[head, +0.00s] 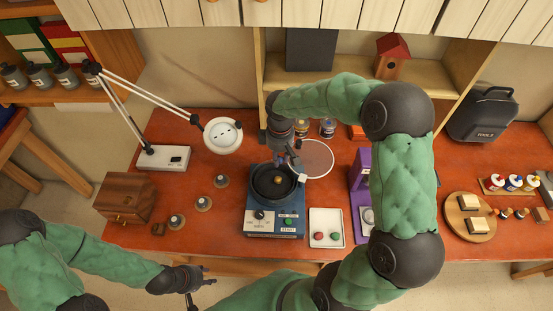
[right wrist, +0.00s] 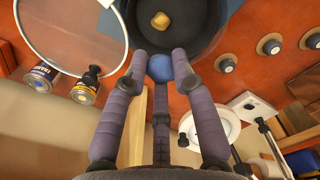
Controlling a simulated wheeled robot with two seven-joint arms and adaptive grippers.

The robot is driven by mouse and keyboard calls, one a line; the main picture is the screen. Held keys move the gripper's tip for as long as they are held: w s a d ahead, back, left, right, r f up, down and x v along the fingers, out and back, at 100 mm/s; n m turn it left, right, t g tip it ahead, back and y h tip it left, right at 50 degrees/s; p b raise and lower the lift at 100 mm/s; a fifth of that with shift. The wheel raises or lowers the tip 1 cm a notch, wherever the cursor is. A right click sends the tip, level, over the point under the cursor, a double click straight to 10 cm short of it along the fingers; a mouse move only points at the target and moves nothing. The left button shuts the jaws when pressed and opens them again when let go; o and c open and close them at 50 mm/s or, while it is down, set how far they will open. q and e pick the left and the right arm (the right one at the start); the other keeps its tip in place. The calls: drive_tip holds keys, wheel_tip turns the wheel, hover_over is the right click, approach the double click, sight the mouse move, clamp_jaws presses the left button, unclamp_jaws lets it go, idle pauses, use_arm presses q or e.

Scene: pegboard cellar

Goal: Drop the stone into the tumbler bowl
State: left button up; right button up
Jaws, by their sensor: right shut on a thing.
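The tumbler bowl (head: 261,194) is a dark round bowl on a blue machine base with a dial and buttons. My right gripper (head: 282,159) is at the bowl's back rim, pointing down. In the right wrist view its fingers are shut on a blue stone (right wrist: 160,67), which overlaps the near edge of the bowl (right wrist: 190,42). The stone's height above the rim is unclear. My left gripper (head: 204,279) looks open and empty, in front of the table's edge.
A white tray (head: 318,241) with a red and a green stone stands right of the machine. A purple device (head: 357,178) stands farther right. A round hoop (head: 331,157) is behind the bowl; bottles (head: 327,128) stand beyond. A lamp (head: 222,135) and small dark knobs (head: 221,181) are left.

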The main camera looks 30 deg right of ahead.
drive_tip(key=shift+f+b, duration=1.7)
drive_tip(key=shift+f, duration=1.05)
drive_tip(key=o, duration=1.1)
drive_tip(key=shift+c, duration=0.2)
wheel_tip(320, 180, up, 12)
drive_tip(key=shift+r, duration=0.1)
